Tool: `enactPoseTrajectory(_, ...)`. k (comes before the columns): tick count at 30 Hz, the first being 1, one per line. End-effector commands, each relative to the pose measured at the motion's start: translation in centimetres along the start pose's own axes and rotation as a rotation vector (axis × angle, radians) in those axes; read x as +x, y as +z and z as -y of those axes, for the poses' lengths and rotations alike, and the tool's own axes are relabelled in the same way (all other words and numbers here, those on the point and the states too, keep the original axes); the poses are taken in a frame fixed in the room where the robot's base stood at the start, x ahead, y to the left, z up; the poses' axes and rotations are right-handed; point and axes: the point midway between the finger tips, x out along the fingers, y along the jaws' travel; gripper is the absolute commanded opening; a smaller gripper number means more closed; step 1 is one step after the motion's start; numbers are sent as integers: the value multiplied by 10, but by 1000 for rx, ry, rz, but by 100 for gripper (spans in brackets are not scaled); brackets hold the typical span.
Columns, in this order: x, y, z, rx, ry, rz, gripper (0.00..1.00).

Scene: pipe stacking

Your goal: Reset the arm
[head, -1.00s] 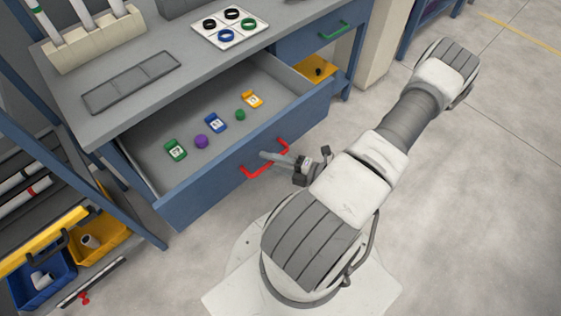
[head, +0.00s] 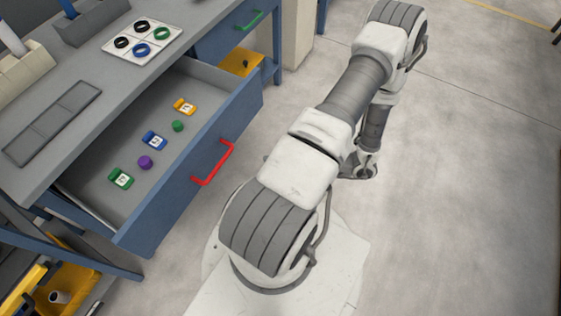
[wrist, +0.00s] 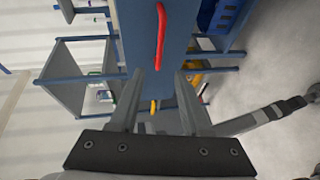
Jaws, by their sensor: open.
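My arm reaches out from its white base in the head view, bent so that its lower links fold down at the right. My gripper (wrist: 158,76) shows in the wrist view with its two fingers apart and nothing between them. In the head view its fingers are hidden by my arm. The blue drawer (head: 190,180) stands open, with a red handle (head: 213,163) on its front. In the wrist view the red handle (wrist: 160,38) is beyond the fingertips, apart from them.
The drawer holds a green block (head: 121,179), purple ball (head: 145,162), blue block (head: 154,141), green ball (head: 178,126) and yellow block (head: 184,107). A white board with coloured rings (head: 141,42) lies on the grey worktop.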

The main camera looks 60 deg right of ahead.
Motion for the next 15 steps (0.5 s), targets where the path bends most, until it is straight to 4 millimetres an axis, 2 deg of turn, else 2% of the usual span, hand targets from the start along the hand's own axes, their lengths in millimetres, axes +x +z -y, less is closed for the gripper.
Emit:
enactPoseTrajectory(4,-11,0,0,-1,-1,0,47)
enactPoseTrajectory(15,-12,0,0,0,0,0,47)
